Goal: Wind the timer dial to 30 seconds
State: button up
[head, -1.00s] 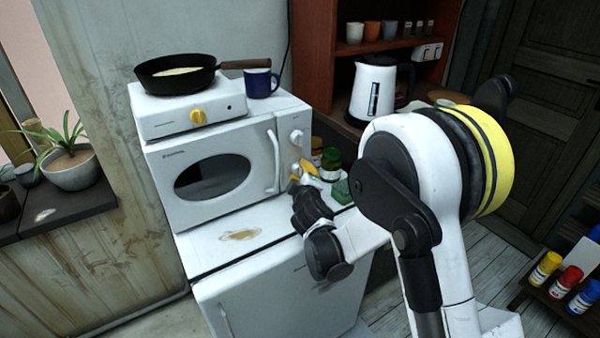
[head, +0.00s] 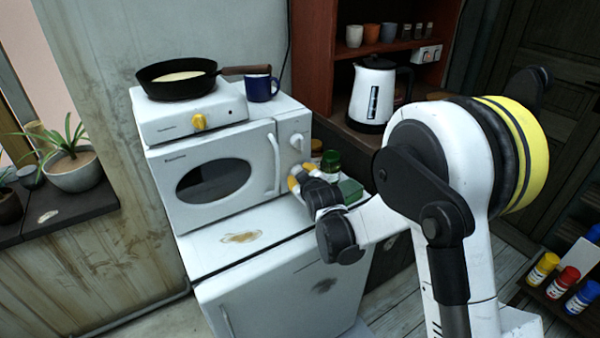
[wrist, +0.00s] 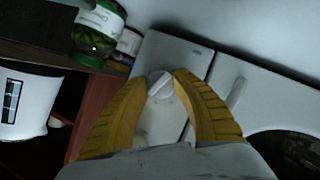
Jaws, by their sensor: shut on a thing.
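The white microwave (head: 165,190) stands on a white cabinet, with its control panel at its right side. An upper dial (head: 297,141) shows on that panel in the head view. My gripper (head: 294,178) is at the lower part of the panel, its yellow fingers pointing at the panel and hiding the lower dial there. In the wrist view, which looks turned upside down, my gripper (wrist: 160,77) is shut on the lower white dial (wrist: 160,88), one fingertip on each side. I cannot read any timer markings.
A hotplate (head: 190,122) with a frying pan (head: 178,88) and a blue mug (head: 262,87) sit on top of the microwave. Jars (head: 331,160) and a green box (head: 351,190) stand close right of my gripper. A white kettle (head: 373,95) stands behind.

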jog(key=shift+w+d+r+m+g+y+p, duration=0.1)
jog(key=shift+m+g+y+p, duration=0.4)
jog(key=shift+m, duration=0.7)
jog(key=shift+m+g+y, duration=0.7)
jog(key=shift+m+y, duration=0.2)
jog(key=shift+m, duration=0.1)
jog(key=o, duration=1.2)
jog(key=v, duration=1.2)
